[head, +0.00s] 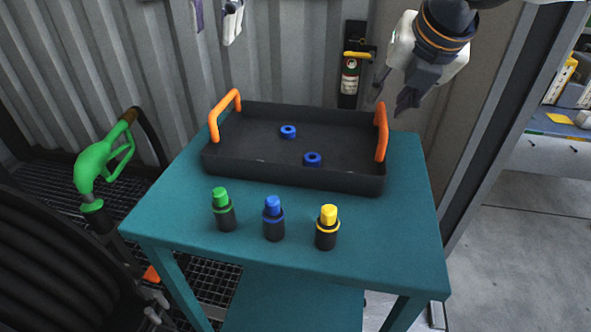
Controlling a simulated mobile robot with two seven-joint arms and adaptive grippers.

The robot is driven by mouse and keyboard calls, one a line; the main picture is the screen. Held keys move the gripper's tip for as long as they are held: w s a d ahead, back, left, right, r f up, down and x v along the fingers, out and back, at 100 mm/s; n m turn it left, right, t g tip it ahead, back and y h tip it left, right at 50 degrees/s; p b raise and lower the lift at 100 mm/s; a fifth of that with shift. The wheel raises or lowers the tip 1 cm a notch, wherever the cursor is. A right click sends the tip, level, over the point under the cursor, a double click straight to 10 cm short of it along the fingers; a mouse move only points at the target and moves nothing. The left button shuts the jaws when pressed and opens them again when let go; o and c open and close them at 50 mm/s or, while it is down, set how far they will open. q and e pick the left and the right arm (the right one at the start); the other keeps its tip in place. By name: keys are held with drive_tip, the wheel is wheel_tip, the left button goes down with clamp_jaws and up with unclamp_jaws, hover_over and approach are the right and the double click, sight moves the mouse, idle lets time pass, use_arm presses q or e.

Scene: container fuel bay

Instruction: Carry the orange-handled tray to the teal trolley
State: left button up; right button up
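The black tray (290,178) with two upright orange handles lies flat on a teal trolley (380,255). Its left handle (224,112) and right handle (382,132) are both free. Two blue rings (288,131) (313,159) lie inside the tray. My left gripper (214,32) shows only its fingertips at the top edge, apart and empty, above and behind the left handle. My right gripper (392,98) is open and empty, close above and slightly right of the right handle. No contact with the tray shows.
Green-capped (223,210), blue-capped (273,220) and yellow-capped (327,228) bottles stand at the trolley's front. A green fuel nozzle (95,165) and black hose reel (50,260) are at left. Floor is clear at right.

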drive_tip(key=v, duration=1.2)
